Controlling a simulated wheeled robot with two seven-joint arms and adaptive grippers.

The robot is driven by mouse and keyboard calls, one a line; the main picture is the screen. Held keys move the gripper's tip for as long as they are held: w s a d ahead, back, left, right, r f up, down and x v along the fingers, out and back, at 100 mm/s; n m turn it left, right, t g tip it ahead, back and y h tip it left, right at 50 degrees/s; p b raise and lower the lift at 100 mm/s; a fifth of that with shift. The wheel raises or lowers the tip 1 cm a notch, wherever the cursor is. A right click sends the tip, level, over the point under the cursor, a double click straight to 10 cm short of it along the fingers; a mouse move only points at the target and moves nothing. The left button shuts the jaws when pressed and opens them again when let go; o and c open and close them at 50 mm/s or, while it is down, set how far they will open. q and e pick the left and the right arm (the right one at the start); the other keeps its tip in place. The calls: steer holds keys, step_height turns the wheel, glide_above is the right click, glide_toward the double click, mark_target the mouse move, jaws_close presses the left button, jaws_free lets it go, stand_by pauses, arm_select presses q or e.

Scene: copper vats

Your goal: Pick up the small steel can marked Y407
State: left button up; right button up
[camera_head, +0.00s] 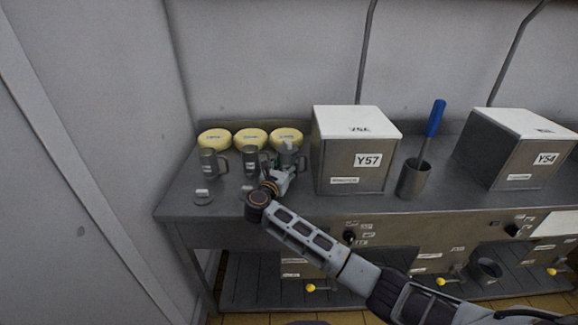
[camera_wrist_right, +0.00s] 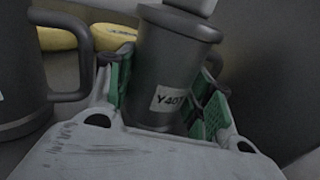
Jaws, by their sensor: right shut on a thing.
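The small steel can marked Y407 (camera_wrist_right: 168,100) is a dark grey metal can with a flared rim and a white label. In the right wrist view it stands between the green-padded fingers of my right gripper (camera_wrist_right: 165,88), which is shut on it. In the head view the can (camera_head: 286,156) is at the back of the steel bench, partly hidden by my right gripper (camera_head: 285,172). I cannot tell whether its base touches the bench. My left gripper is not in view.
Two similar steel mugs (camera_head: 210,163) (camera_head: 250,160) stand to the left, with small lids (camera_head: 203,196) before them. Yellow round tubs (camera_head: 250,138) line the back. A steel box marked Y57 (camera_head: 352,172) stands close on the right, then a cup with a blue-handled tool (camera_head: 414,180).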

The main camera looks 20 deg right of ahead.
mark_target(286, 143)
steer(key=shift+r, duration=0.15)
